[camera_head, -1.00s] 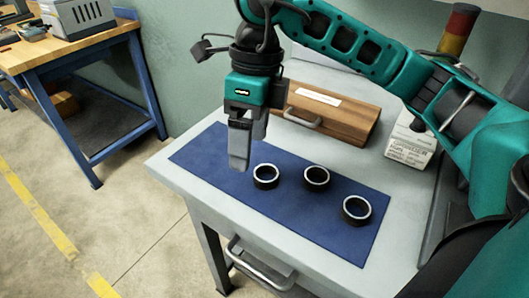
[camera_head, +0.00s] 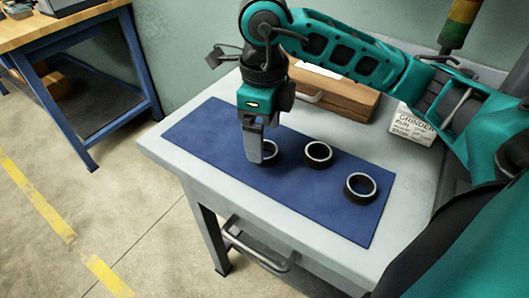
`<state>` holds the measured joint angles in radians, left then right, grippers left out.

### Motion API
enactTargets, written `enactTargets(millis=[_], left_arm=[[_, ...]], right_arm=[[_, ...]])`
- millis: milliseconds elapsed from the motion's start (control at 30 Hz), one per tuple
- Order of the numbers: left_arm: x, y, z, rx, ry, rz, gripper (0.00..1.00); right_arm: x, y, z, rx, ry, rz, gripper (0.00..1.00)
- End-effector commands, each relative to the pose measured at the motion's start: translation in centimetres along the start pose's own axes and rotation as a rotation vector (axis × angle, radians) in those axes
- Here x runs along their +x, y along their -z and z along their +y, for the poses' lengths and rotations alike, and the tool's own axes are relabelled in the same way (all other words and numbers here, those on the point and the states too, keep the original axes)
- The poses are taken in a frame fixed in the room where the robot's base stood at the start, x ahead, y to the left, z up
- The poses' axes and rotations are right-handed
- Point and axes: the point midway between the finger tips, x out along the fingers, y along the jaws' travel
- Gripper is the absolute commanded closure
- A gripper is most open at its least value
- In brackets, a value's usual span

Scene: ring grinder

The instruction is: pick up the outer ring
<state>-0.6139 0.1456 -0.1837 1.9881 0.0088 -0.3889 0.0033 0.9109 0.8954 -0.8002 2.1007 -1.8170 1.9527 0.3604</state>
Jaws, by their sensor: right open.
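Three dark rings with light upper rims lie in a row on the blue mat (camera_head: 215,130). The left ring (camera_head: 271,150) is partly hidden behind my right gripper (camera_head: 255,160). The middle ring (camera_head: 318,155) and the right ring (camera_head: 361,187) are in full view. My right gripper points down with its fingers at the left ring, on its near-left side. It is open. I cannot tell whether a finger touches the ring. My left gripper is not in view.
The mat covers much of the grey table (camera_head: 160,143). A wooden box (camera_head: 345,98) with a handle and a white sign (camera_head: 411,124) stand behind it. A drawer handle (camera_head: 255,250) juts from the table's front. A blue-legged workbench (camera_head: 85,50) stands at the far left.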

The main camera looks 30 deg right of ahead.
Motion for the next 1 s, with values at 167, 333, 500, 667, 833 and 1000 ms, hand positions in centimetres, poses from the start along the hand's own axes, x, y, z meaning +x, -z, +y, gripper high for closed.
enactTargets(millis=[167, 333, 500, 667, 833, 1000], left_arm=[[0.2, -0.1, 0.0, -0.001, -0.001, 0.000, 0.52], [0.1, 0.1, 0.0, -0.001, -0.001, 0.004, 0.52], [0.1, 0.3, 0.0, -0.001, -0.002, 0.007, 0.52], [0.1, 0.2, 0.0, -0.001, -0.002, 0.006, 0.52], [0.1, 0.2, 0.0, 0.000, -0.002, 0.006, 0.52], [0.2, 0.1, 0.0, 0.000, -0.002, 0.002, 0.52]], right_arm=[[2.6, 0.1, 0.1, 0.001, -0.002, 0.001, 0.15], [3.2, 0.0, 0.0, 0.001, 0.000, -0.001, 0.15], [3.1, 0.0, 0.0, 0.001, 0.000, -0.001, 0.18], [3.1, 0.0, 0.0, 0.001, 0.000, -0.001, 0.33], [3.1, 0.0, 0.0, 0.001, 0.000, -0.001, 0.50], [3.1, 0.0, 0.0, 0.001, 0.000, -0.001, 0.66]])
